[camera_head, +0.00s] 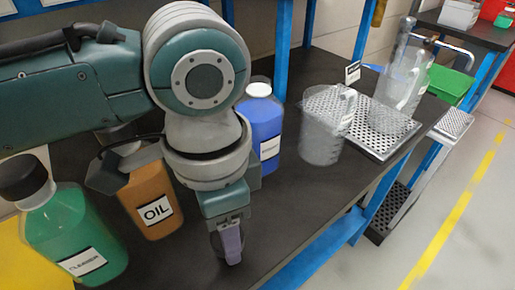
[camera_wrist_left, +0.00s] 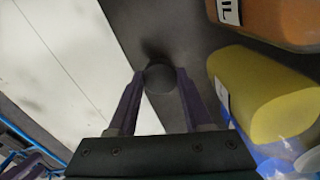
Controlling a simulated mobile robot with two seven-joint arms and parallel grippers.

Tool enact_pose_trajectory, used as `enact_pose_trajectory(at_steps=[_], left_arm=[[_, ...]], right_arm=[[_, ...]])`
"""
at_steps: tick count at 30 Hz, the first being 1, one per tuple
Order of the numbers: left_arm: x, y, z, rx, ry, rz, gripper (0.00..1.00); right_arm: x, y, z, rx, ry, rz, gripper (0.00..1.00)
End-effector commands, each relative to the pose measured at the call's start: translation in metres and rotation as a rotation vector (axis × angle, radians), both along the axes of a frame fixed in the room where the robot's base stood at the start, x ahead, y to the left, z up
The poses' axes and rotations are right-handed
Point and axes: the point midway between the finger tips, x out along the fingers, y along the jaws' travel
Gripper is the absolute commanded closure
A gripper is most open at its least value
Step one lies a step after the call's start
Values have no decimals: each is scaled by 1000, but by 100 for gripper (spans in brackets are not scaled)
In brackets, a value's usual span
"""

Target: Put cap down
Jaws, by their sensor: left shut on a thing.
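My left gripper (camera_head: 228,243) points down over the dark bench, near its front edge, to the right of the orange oil bottle. In the left wrist view its two purple fingers (camera_wrist_left: 159,88) are closed on a dark round cap (camera_wrist_left: 158,76), held at the fingertips. The cap cannot be made out in the head view, and any gap between it and the bench top is unclear. My right gripper is not in view.
A green cleaner bottle (camera_head: 68,235), the orange oil bottle (camera_head: 150,190) and a blue bottle (camera_head: 262,125) stand around my arm. A yellow container (camera_wrist_left: 262,95) shows in the wrist view. Clear jugs (camera_head: 325,130) and a perforated tray (camera_head: 375,142) are right. Bare bench (camera_head: 300,200) lies between.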

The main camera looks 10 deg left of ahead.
Motion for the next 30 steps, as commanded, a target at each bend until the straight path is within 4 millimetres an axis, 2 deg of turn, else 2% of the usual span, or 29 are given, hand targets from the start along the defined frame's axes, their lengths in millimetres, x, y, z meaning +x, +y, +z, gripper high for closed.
enact_pose_trajectory(at_steps=[7,20,21,28,30], left_arm=[[-1,0,-38,2,3,1,100],[-1,0,-45,1,1,-1,100],[0,0,-45,1,1,0,48],[0,0,-44,1,1,0,22],[0,0,-44,1,1,0,20]], right_arm=[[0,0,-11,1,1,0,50],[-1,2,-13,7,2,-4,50],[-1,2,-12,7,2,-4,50],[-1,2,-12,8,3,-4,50],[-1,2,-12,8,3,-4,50]])
